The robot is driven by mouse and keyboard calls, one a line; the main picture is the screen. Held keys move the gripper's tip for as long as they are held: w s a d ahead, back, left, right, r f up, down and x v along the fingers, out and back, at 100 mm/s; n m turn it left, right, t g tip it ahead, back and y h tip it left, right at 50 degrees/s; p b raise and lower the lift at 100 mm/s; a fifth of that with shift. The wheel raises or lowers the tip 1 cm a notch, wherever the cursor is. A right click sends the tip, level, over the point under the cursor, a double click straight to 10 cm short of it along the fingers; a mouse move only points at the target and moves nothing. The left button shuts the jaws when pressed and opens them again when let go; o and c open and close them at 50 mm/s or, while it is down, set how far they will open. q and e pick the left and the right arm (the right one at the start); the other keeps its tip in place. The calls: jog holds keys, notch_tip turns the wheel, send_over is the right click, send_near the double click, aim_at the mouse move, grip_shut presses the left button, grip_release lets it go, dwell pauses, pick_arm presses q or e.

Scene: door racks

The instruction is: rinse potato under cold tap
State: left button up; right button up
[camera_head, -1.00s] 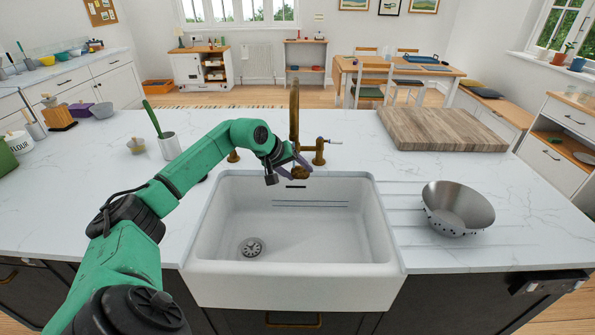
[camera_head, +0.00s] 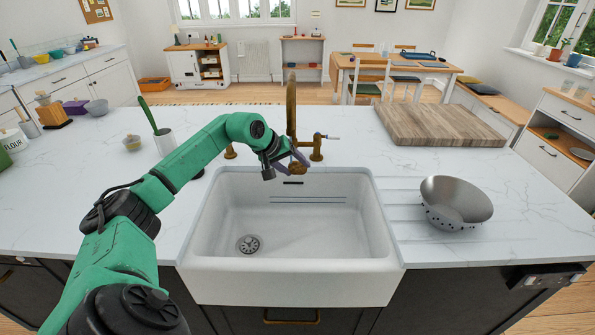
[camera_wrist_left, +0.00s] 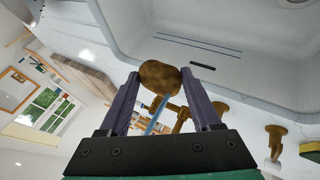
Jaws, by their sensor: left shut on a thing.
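My left gripper (camera_head: 296,166) is shut on a brown potato (camera_head: 299,168) above the back edge of the white sink (camera_head: 290,281). In the left wrist view the potato (camera_wrist_left: 159,77) sits between the two purple fingertips (camera_wrist_left: 160,80). A brass handle (camera_head: 316,148) with a pale blue-tipped lever (camera_head: 329,137) stands right of the spout; the left handle (camera_head: 231,152) is partly seen. A thin blue streak (camera_wrist_left: 156,115) shows beside the potato; I cannot tell whether it is water or the lever.
A metal colander (camera_head: 455,204) stands on the counter right of the sink. A wooden board (camera_head: 438,126) lies at the back right.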

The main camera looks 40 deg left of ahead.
pick_arm(q)
jog(key=shift+w+d+r+p, duration=0.15)
jog(key=shift+w+d+p, duration=0.1)
jog(key=shift+d+p, duration=0.1)
jog(key=shift+w+d, duration=0.1)
jog(key=shift+d, duration=0.05)
jog(key=shift+s+a+f+b, duration=0.2)
jog(key=shift+a+f+b, duration=0.1)
jog(key=shift+b, duration=0.15)
jog(key=shift+s+a, duration=0.15)
jog(key=shift+r, duration=0.2)
